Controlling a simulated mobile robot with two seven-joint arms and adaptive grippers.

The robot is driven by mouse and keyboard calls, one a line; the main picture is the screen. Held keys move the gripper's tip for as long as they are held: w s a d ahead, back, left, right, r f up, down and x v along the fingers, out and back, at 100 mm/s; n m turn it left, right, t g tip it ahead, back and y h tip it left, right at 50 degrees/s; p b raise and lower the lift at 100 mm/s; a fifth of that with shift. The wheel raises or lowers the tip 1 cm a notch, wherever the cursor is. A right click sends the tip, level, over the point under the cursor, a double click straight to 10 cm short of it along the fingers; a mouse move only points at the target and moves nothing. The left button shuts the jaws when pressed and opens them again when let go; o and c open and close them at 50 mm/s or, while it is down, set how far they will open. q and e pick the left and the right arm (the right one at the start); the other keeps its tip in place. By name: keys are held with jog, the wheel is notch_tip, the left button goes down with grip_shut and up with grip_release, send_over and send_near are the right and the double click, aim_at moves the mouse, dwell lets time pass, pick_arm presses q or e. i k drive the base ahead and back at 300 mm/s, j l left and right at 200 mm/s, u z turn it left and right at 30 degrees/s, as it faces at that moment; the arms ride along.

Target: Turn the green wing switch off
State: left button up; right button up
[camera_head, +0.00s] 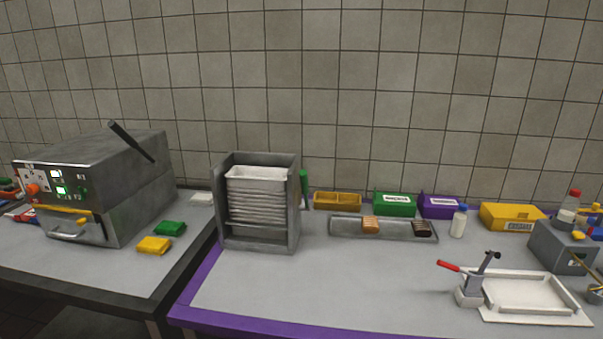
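A grey metal machine (120,185) stands on the left table. Its front panel has a small dark green knob (84,192), which looks like the green wing switch; it is too small to tell which way its wings point. A lit green indicator (61,190) is just left of it, with a white lit spot above. An orange-red knob (33,189) sits further left on the same panel. Neither of my grippers is in view.
A dark lever sticks up from the machine, and a drawer handle (70,236) is below the panel. Green (170,228) and yellow (154,245) packets lie to its right. A grey rack (226,205) of stacked white trays stands on the purple-edged table, with clear surface in front.

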aim_at(83, 192)
jog(key=u, duration=1.3)
jog(key=i+j, duration=0.3)
jog(key=i+j+z, duration=0.1)
jog(key=i+j, duration=0.2)
jog(key=j, duration=0.25)
jog(key=i+j, duration=0.25)
jog(key=j, duration=0.2)
